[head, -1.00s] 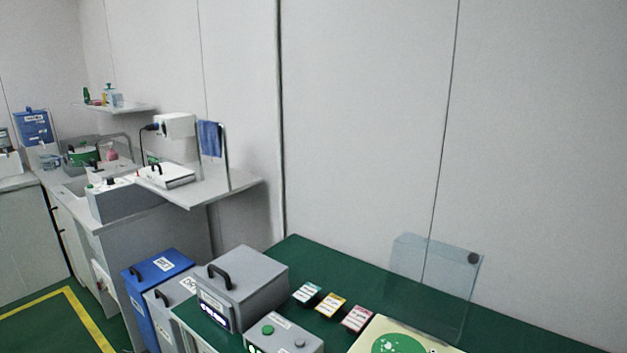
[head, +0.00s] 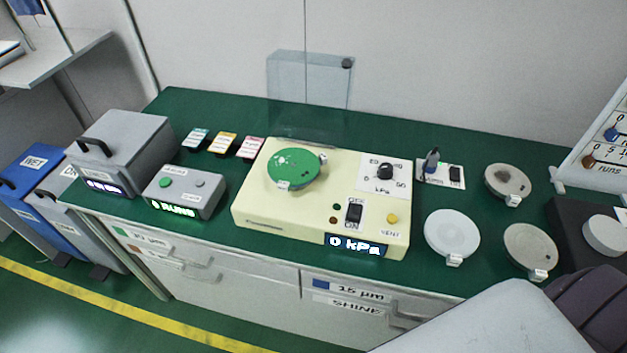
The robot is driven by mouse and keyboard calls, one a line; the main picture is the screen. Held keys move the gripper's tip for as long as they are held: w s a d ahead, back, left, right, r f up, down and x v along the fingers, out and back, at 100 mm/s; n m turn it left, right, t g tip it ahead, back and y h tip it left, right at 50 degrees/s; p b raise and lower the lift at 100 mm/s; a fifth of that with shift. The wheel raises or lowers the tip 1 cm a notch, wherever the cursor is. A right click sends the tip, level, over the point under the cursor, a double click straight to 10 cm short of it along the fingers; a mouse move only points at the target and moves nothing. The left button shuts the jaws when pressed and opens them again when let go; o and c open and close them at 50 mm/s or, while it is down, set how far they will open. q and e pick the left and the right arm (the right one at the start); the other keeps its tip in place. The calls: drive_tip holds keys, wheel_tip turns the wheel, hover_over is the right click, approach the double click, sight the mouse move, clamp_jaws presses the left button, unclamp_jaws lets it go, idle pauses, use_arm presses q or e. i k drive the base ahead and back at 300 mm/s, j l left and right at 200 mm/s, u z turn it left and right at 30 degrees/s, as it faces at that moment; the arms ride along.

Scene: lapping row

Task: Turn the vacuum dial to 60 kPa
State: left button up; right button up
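The vacuum dial (head: 385,172) is a black knob on a white scale plate marked in kPa, at the back right of a cream vacuum unit (head: 290,226). Its exact pointer direction is too small to read. The unit's display (head: 356,246) reads 0 kPa. A black OFF/ON switch (head: 354,213) and a yellow VENT button (head: 392,218) sit in front of the dial. A green disc (head: 296,168) lies on the unit's left part. Neither gripper is in view; a grey and dark part, seemingly of my arm, shows at the bottom right.
A grey control box (head: 184,192) and a larger grey handled box (head: 122,150) stand left. Round discs, including a white one (head: 452,234), lie right on the green worktop (head: 400,127). A clear panel (head: 310,80) stands behind. A counter board (head: 598,140) stands far right.

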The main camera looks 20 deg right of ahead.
sight(385, 171)
drive_tip(key=z, duration=1.2)
